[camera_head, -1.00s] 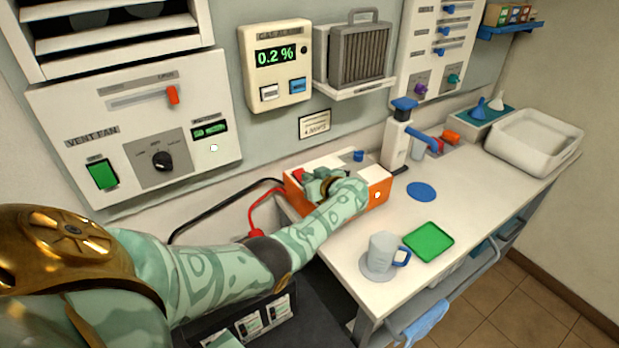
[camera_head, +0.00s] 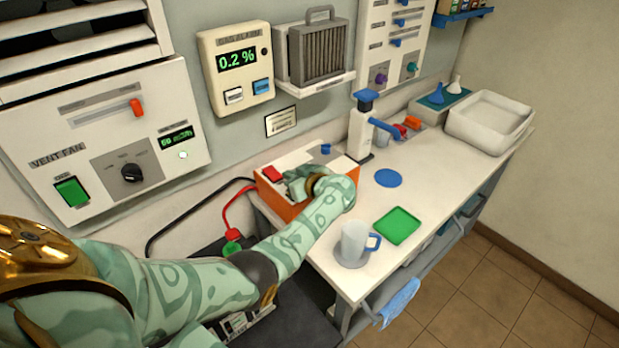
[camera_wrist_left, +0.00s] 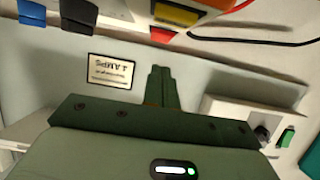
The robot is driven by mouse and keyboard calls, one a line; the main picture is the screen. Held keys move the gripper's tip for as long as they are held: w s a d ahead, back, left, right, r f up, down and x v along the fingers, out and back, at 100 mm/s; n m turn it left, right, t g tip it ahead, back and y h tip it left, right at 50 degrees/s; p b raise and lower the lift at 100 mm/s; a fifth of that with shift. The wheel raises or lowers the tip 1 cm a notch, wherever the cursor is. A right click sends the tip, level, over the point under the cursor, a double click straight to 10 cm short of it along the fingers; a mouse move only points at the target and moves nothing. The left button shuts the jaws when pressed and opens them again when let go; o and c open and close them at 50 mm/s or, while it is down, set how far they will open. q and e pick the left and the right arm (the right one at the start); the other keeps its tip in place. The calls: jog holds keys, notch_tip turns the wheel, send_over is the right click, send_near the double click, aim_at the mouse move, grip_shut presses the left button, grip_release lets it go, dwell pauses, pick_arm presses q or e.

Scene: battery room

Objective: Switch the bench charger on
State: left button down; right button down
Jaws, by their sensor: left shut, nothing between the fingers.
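The bench charger (camera_head: 283,205) is a box with an orange body and a pale top, standing at the left end of the white bench. A red switch (camera_head: 271,174) shows at its left and a small blue knob (camera_head: 326,149) at its back. My left gripper (camera_head: 293,184) is over the charger top, just right of the red switch, and hides part of it. I cannot tell whether it touches the charger. In the left wrist view its fingers (camera_wrist_left: 160,88) are closed together with nothing between them. My right gripper is in neither view.
A grey mug (camera_head: 354,243), green tray (camera_head: 397,225) and blue disc (camera_head: 388,178) lie right of the charger. A white dispenser (camera_head: 361,131) stands behind. Black and red cables run left of the charger. The vent fan panel (camera_head: 90,150) is on the wall.

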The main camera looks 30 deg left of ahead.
pick_arm(q)
jog(key=p+v, duration=0.1)
jog(key=v, duration=0.9)
jog(key=shift+d+p, duration=0.15)
jog(key=shift+p, duration=0.25)
